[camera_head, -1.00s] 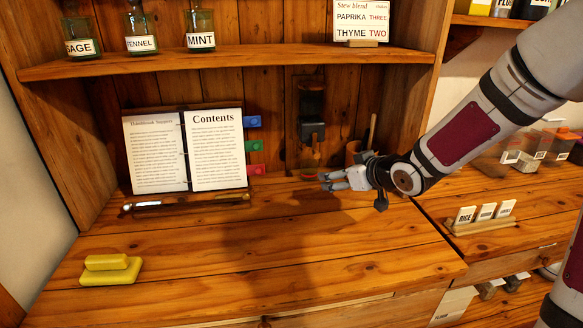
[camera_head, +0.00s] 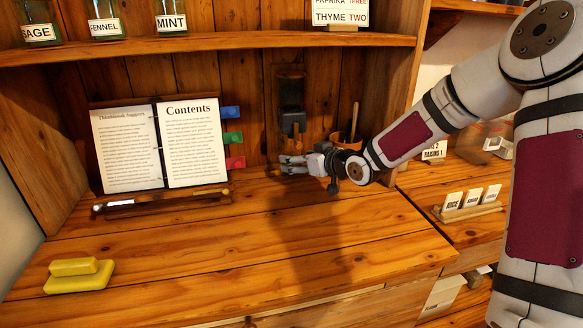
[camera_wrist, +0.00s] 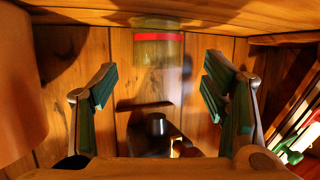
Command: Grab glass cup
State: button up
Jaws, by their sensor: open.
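The glass cup (camera_wrist: 158,50) is see-through with a red band and shows between my fingers in the wrist view, which appears upside down. It stands by the back wall, beneath a dark wall-mounted dispenser (camera_head: 290,95). My gripper (camera_head: 284,164) is low over the counter in front of the dispenser, reaching in from the right. In the wrist view my gripper (camera_wrist: 160,68) has its two green-padded fingers wide apart, with nothing held between them. The cup looks beyond the fingertips; the exact gap cannot be told. In the head view the cup is mostly hidden by my gripper.
An open book on a stand (camera_head: 160,145) with coloured tabs is left of my gripper. A brown pot (camera_head: 347,143) stands close on the right. A shelf (camera_head: 230,46) with jars runs above. A yellow block (camera_head: 78,275) lies front left; the counter's middle is clear.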

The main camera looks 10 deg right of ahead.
jog(key=b+x, duration=0.1)
jog(key=x, duration=0.3)
jog(key=shift+w+f, duration=0.2)
jog(key=shift+w, duration=0.15)
jog(key=c, duration=1.3)
